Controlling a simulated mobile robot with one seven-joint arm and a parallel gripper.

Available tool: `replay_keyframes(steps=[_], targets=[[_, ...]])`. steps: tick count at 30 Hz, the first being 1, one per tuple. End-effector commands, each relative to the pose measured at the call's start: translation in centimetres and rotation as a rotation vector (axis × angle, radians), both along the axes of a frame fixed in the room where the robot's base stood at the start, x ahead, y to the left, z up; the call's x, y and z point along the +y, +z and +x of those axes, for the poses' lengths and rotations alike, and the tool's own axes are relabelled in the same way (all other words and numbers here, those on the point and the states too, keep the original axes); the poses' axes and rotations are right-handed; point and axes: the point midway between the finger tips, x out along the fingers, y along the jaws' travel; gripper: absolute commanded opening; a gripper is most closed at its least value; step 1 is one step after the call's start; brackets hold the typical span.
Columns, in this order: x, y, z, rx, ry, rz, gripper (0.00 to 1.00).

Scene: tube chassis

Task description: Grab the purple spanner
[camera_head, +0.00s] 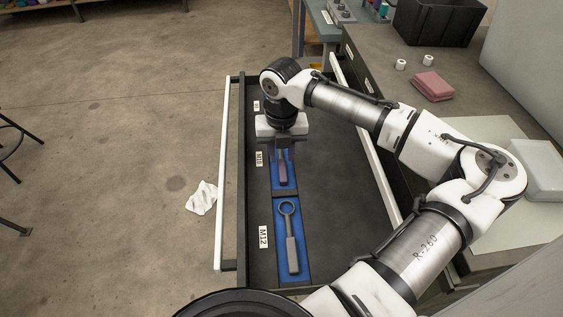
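My gripper (283,152) points down over the middle blue slot (292,182) in an open drawer. A purple-grey spanner handle (283,174) shows in that slot, just below my gripper. The rest of this spanner is hidden behind my gripper. I cannot tell whether my fingers touch it, or whether they are open or shut. A grey ring-ended spanner (292,252) lies in the nearer blue slot, beside the M12 label (264,237).
The drawer has a white rail (222,180) on its left. A crumpled white cloth (202,198) lies on the floor, which is mostly clear at left.

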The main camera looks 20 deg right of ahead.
Motion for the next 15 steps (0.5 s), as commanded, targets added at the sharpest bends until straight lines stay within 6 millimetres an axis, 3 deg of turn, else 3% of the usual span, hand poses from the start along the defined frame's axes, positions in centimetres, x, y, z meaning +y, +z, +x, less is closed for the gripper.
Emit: replay_keyframes(steps=[6,13,15], targets=[[0.0,-2.3,0.1,-0.001,-0.001,-0.001,0.29],[0.0,-2.5,0.1,-0.001,-0.001,-0.001,0.29],[0.0,-2.5,0.1,-0.001,-0.001,-0.001,0.21]])
